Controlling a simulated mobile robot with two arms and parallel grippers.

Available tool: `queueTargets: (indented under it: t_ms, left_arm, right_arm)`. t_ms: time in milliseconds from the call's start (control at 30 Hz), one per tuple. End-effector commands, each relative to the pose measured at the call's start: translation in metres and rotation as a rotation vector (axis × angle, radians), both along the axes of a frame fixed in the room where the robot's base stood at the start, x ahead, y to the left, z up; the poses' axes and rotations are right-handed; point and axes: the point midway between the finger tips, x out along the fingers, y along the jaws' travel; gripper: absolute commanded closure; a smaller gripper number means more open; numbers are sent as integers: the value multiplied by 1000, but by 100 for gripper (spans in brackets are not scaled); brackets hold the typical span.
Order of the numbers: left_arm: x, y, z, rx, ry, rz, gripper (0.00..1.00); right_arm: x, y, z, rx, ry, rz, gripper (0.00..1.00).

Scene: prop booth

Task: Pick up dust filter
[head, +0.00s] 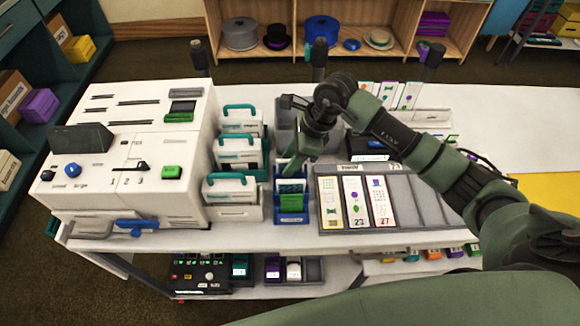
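No thing in view is plainly marked as the dust filter, so I cannot tell which one it is. A blue holder (292,203) with a green-and-white patterned insert (290,187) stands near the table's front edge. My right gripper (289,172) reaches in from the right and points down just above this holder. Its fingertips are close to the insert; whether they touch it is unclear. I cannot see a gap between the fingers. White boxes with teal handles (231,196) stand in a column just left of the holder. My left gripper is out of view.
A large white machine (130,150) with buttons fills the table's left side. A grey bin (288,132) is behind my gripper. The white table (505,120) is clear at the far right.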

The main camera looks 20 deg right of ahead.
Motion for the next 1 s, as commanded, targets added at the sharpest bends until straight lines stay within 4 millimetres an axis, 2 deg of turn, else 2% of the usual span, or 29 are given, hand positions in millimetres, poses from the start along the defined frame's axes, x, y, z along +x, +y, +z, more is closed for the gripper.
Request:
queueTargets:
  t_ms: [67, 100, 200, 667, 867, 1000]
  left_arm:
    - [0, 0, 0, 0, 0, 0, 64]
    - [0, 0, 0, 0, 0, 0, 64]
    - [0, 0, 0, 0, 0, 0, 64]
    - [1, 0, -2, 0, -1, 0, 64]
    - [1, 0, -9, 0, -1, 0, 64]
    - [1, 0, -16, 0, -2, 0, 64]
  right_arm:
    - [0, 0, 0, 0, 0, 0, 64]
    - [0, 0, 0, 0, 0, 0, 75]
    - [0, 0, 0, 0, 0, 0, 100]
    - [1, 0, 5, 1, -4, 0, 100]
    - [1, 0, 27, 0, -6, 2, 100]
    - [2, 0, 55, 1, -8, 1, 100]
